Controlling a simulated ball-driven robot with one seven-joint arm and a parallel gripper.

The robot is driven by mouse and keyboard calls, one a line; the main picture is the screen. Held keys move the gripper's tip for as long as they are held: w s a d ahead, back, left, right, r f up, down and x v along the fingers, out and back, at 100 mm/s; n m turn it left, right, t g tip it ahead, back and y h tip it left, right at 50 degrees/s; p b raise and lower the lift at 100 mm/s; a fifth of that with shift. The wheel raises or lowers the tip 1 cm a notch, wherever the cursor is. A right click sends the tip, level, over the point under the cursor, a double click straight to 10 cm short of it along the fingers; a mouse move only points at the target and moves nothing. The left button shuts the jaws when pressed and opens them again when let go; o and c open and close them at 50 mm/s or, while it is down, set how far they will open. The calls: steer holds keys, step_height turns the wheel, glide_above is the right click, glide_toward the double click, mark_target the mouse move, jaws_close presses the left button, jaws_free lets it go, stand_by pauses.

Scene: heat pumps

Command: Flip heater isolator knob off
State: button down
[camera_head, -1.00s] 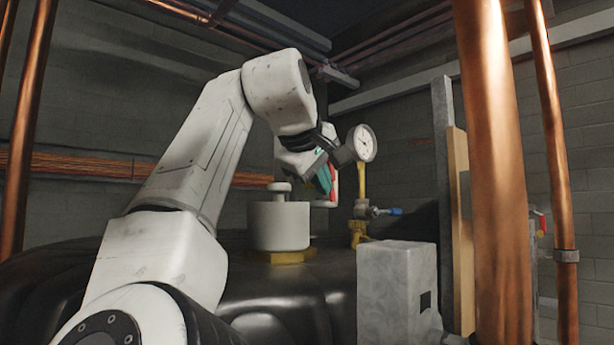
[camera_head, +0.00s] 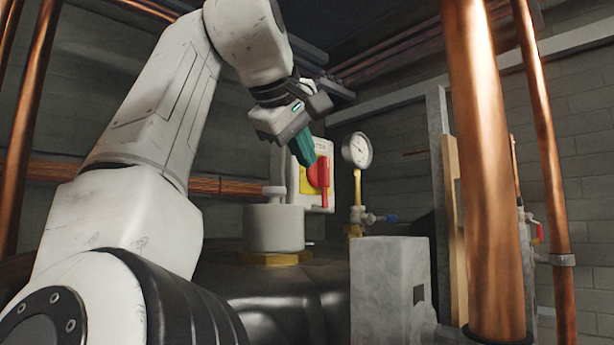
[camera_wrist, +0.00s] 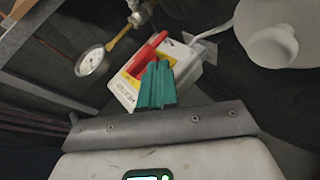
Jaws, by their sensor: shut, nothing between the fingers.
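The heater isolator is a white box (camera_head: 328,204) with a yellow plate (camera_head: 306,187) and a red knob (camera_head: 319,175), right of centre in the head view. In the wrist view the red knob (camera_wrist: 147,54) lies tilted on the yellow-and-white box (camera_wrist: 127,92). My gripper (camera_head: 311,164) has teal fingers and is shut and empty. In the head view its tips are just up and left of the knob. In the wrist view the teal fingers (camera_wrist: 158,66) overlap the knob's right side and hide part of the box. I cannot tell whether they touch it.
A white cylinder (camera_head: 273,227) stands in front on the black tank. A grey box (camera_head: 392,290) and thick copper pipe (camera_head: 492,170) stand at the right.

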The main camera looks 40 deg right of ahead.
steer(key=shift+v, duration=0.95)
steer(key=shift+w, duration=0.1)
steer(key=r+y, duration=0.1)
steer(key=y+p, duration=0.1)
steer(key=y, duration=0.1)
steer(key=a+r+m+y, duration=0.1)
steer(key=shift+w+a+r+p, duration=0.15)
steer(key=shift+w+r+p, duration=0.05)
steer(key=shift+r+p, duration=0.2)
